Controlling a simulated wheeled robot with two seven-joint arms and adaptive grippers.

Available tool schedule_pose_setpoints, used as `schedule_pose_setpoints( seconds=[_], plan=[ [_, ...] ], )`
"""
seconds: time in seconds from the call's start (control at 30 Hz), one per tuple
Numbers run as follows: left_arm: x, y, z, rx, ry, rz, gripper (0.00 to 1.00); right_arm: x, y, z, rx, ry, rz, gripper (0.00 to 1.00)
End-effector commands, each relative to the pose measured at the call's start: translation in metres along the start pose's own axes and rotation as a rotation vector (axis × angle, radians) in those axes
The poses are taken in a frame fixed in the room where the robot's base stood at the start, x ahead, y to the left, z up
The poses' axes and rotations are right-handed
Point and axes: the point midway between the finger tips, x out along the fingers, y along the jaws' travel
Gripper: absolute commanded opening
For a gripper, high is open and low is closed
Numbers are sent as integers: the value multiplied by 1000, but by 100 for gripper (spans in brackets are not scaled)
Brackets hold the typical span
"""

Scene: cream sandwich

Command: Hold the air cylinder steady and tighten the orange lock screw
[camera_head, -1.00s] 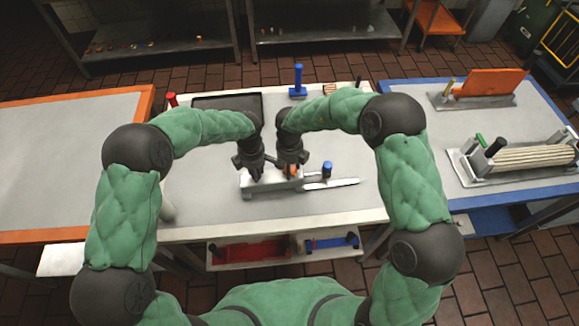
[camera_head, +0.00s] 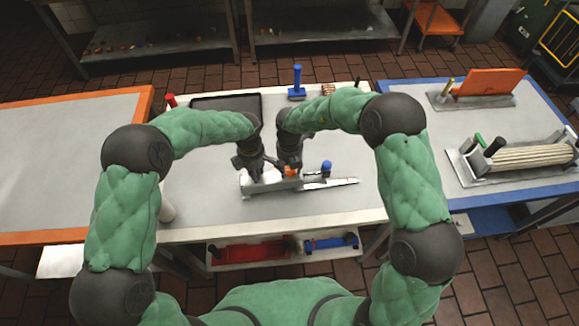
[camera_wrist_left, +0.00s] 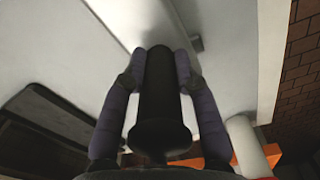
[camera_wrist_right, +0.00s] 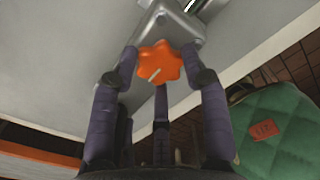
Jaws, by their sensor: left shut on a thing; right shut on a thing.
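The grey metal air cylinder (camera_head: 272,187) lies on the light tabletop, its silver rod (camera_head: 335,183) pointing right. My left gripper (camera_head: 252,172) is over its left end. In the left wrist view the two fingers of my left gripper (camera_wrist_left: 158,75) are shut on an upright black cylindrical handle (camera_wrist_left: 157,95). My right gripper (camera_head: 290,165) is beside it. In the right wrist view my right gripper (camera_wrist_right: 160,65) has its fingers around the lobed orange lock screw (camera_wrist_right: 158,63) at the end of the metal body (camera_wrist_right: 165,32). The orange also shows between the fingers in the head view (camera_head: 290,171).
A blue-topped post (camera_head: 326,167) stands just right of the cylinder. A shelf with red and blue tools (camera_head: 270,248) is below the front edge. The front tabletop is clear.

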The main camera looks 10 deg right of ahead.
Motion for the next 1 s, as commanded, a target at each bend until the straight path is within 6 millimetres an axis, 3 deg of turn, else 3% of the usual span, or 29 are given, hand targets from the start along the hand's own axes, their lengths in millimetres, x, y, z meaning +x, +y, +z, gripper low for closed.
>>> schedule_pose_setpoints(
  seconds=[0.47,0.5,0.6,1.0],
  plan=[
    [2,-3,-2,2,5,-8,0,-2,-1,4,17,-8,2,13],
    [2,-3,-2,2,5,-8,0,-2,-1,4,17,-7,2,48],
    [2,-3,-2,2,6,-9,0,-2,-1,3,17,-6,2,69],
    [2,-2,-1,0,4,-7,0,0,-1,1,-4,-2,-1,69]
  ],
)
